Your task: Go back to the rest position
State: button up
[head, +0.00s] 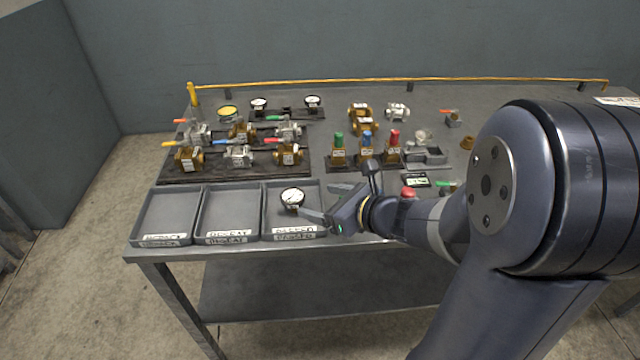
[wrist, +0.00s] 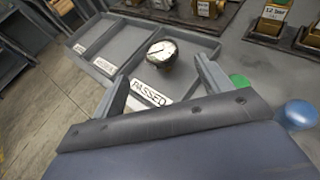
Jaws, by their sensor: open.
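My gripper (head: 318,202) is over the right-hand tray (head: 268,212) at the table's front edge. Its two fingers are apart with nothing held between them. A pressure gauge (head: 292,196) with a white dial lies in that tray, a little beyond the fingertips. In the wrist view the gauge (wrist: 162,52) sits inside the tray, beyond the open fingers (wrist: 165,82), and a label reading PASSED (wrist: 149,93) shows on the tray's front.
Two empty trays, the left (head: 165,215) and the middle (head: 228,212), stand beside it. A dark board (head: 235,170) with several valves lies behind. Upright valves with green, blue and red caps stand at centre. A yellow rail (head: 400,80) runs along the back edge.

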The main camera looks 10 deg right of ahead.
aim_at(287, 191)
jog(key=x, duration=1.2)
jog(key=shift+r+b, duration=0.1)
jog(key=shift+b, duration=0.2)
jog(key=shift+r, duration=0.4)
